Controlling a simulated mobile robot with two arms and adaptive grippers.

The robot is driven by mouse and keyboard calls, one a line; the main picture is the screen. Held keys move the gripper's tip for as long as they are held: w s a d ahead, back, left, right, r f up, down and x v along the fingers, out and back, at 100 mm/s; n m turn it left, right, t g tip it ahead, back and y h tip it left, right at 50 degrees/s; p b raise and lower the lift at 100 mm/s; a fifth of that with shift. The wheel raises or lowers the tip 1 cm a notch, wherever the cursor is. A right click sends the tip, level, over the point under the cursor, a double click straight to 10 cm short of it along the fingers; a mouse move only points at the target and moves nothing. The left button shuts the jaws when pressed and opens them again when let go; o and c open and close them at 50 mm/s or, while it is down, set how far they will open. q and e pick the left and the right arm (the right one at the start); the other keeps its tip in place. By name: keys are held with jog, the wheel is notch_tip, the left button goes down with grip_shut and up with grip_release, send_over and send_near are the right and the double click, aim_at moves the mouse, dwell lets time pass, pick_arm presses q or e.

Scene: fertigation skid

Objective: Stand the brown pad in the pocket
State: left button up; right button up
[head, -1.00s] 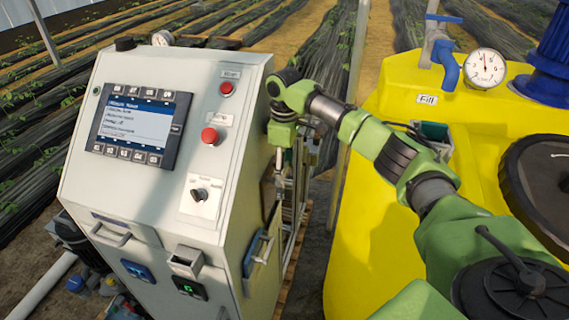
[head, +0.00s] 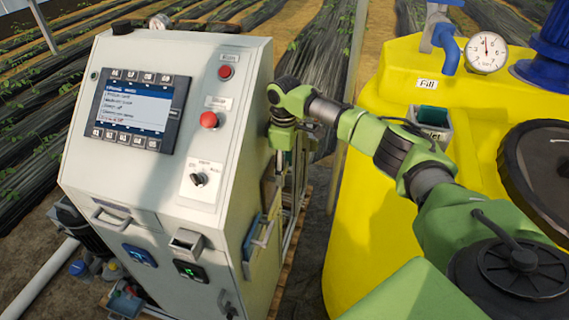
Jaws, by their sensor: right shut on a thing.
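My right gripper (head: 284,138) points down beside the right side of the grey control cabinet (head: 140,190), and its fingers are mostly hidden. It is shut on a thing. A brownish patch (head: 269,190) just below it, against the cabinet's side, looks like the brown pad, but it is small and unclear. A small open metal pocket (head: 187,242) sticks out from the lower front of the cabinet. Another pocket (head: 445,133) on the yellow tank holds a green pad (head: 434,115). I cannot tell which pocket the task names. My left gripper is out of view.
A holder with blue and yellow items (head: 256,238) is on the cabinet's side, with a handle. The yellow tank (head: 390,80) stands close on the right, with a gauge (head: 486,52), a blue tap (head: 445,48) and a black lid (head: 540,175). A narrow gap separates cabinet and tank.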

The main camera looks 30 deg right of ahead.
jog(key=shift+f, duration=0.55)
jog(key=shift+f+b, duration=1.1)
jog(key=shift+f, duration=1.9)
jog(key=o, duration=1.8)
